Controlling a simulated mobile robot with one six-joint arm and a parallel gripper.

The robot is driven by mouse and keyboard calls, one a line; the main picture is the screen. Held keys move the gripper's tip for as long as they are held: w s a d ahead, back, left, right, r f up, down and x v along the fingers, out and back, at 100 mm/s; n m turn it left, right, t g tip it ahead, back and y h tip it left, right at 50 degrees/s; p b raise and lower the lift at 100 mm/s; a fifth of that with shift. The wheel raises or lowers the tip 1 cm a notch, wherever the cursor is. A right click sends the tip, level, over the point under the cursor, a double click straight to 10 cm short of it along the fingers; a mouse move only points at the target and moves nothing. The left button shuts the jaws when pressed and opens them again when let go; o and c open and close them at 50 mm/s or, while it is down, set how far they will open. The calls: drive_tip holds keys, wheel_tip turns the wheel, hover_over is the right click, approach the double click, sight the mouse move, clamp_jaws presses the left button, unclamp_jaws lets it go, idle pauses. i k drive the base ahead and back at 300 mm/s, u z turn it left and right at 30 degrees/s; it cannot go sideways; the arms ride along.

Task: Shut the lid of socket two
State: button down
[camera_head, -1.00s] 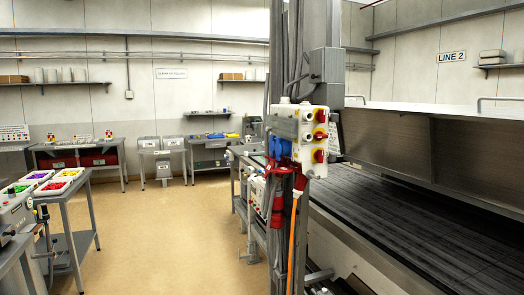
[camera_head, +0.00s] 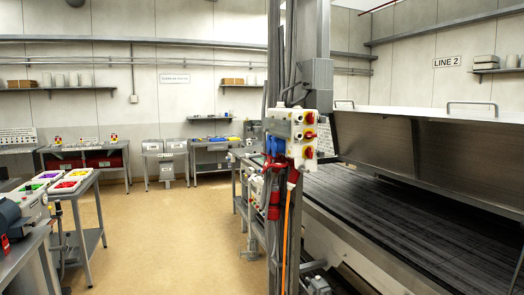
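A light grey socket and switch box (camera_head: 297,134) is fixed to the upright post in the middle of the view. It has red and yellow rotary switches (camera_head: 309,134) on its right face. Blue socket parts (camera_head: 275,147) are on its lower left side. A red connector (camera_head: 275,200) hangs below, and an orange cable (camera_head: 286,240) runs down. The sockets are small and seen from the side. I cannot tell which is socket two or how its lid stands. My gripper is not in view.
The steel hood machine (camera_head: 420,150) with a dark slatted bed (camera_head: 410,220) fills the right. The yellow floor (camera_head: 170,230) between is clear. Several tables line the back wall.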

sight(267, 155)
drive_tip(key=k, duration=0.85)
drive_tip(key=u, duration=0.35)
drive_tip(key=i, duration=0.5)
drive_tip(key=u, duration=0.75)
drive_tip(key=i, duration=0.65)
drive_tip(key=u, duration=0.2)
drive_tip(key=i, duration=1.2)
drive_tip(key=z, duration=0.15)
